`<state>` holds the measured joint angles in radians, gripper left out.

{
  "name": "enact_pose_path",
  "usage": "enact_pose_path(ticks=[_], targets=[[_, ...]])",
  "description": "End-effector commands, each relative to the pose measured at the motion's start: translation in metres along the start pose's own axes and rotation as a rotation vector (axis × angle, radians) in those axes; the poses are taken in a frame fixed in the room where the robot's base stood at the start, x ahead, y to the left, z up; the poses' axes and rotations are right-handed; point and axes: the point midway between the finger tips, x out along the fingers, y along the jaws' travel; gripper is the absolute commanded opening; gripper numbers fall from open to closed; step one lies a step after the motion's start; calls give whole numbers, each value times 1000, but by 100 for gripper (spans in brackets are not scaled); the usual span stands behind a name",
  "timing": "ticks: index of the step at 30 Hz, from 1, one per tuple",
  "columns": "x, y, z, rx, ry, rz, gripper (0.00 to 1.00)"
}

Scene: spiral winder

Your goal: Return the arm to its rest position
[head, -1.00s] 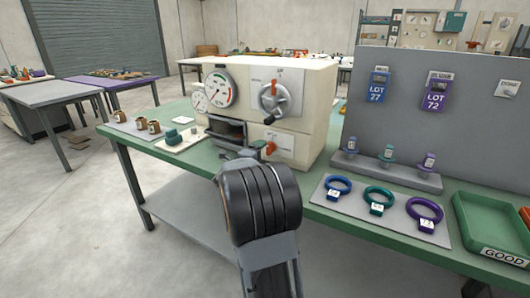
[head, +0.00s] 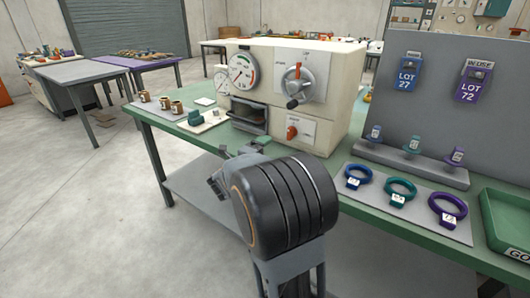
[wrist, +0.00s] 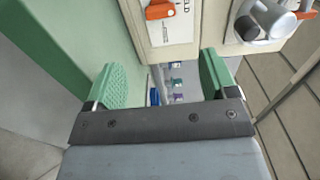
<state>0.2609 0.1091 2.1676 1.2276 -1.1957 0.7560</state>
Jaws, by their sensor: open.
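My gripper (wrist: 165,88) is open in the wrist view. Its two green pads stand apart and nothing is held between them. In the head view, my dark arm with its thick ribbed joint reaches up from the bottom middle toward the front of the cream winder machine (head: 340,85). The gripper end there is mostly hidden behind the joint, near the bench's front edge. In the wrist view, the machine's front panel with an orange knob (wrist: 160,10) shows beyond the pads.
The green bench (head: 345,150) carries brown pots (head: 162,102), a white tray (head: 212,122), three rings on a grey mat (head: 425,228) and a green tray (head: 505,240). A grey board (head: 440,125) stands behind the rings. Open floor (head: 80,210) lies at the left.

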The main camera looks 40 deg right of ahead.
Motion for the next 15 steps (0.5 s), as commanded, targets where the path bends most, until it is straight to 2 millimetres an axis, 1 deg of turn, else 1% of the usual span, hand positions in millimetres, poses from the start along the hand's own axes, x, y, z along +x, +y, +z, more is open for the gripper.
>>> enact_pose_path(ticks=[10, 13, 14, 15], targets=[[0, -2, 2, -4, -12, 2, 79], [-6, -15, 13, -32, -93, 13, 79], [-10, -21, 19, -48, -138, 19, 79], [-18, -30, 29, -80, -215, 28, 79]])
